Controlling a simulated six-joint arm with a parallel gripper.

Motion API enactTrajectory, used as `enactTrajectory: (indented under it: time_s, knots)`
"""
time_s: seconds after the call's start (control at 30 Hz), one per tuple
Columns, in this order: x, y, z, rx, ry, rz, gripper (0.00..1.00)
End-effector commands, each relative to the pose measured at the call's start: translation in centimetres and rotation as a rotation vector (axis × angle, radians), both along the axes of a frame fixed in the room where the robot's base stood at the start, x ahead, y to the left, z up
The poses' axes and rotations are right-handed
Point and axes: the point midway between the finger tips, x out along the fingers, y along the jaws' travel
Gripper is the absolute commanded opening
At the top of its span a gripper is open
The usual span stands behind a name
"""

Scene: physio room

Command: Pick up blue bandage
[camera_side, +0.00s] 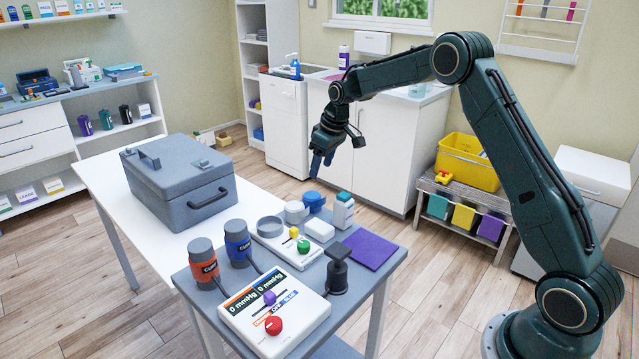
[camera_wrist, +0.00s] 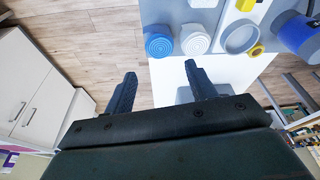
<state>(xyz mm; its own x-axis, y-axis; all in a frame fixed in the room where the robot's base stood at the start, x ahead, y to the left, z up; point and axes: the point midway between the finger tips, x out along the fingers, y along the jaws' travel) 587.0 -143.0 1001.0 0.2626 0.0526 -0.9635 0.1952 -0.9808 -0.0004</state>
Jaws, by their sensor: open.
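The blue bandage (camera_side: 314,200) is a small roll at the back of the grey table, beside a white bandage roll (camera_side: 295,213). In the wrist view the blue bandage (camera_wrist: 159,44) lies near the table edge, beyond my fingertips, with the white roll (camera_wrist: 195,40) close on its right. My gripper (camera_side: 321,166) hangs above the back of the table, fingers pointing down, apart from the blue bandage. In the wrist view my gripper (camera_wrist: 157,76) has its two fingers spread with nothing between them.
A grey ring (camera_side: 270,227), a white bottle with a teal cap (camera_side: 343,211), a purple mat (camera_side: 369,249) and a control box (camera_side: 272,311) share the grey table. A large grey case (camera_side: 180,180) stands on the white table at left. Open floor lies behind the table.

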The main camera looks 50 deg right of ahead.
Motion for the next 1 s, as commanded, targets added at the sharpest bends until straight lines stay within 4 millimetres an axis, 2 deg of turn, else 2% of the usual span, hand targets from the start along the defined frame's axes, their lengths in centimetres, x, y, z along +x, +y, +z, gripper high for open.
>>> enactTrajectory:
  time_s: [0.1,0.33,0.5,0.77,1.0]
  knots:
    - [0.4,0.1,-1.9,0.001,0.003,0.001,0.56]
    - [1.3,0.3,-4.9,-0.001,0.003,0.0,0.56]
    - [1.6,0.3,-5.8,0.0,0.001,0.0,0.56]
    - [1.6,0.3,-6.1,0.0,0.001,0.0,0.56]
    - [2.1,0.4,-8.1,0.0,0.002,0.001,0.56]
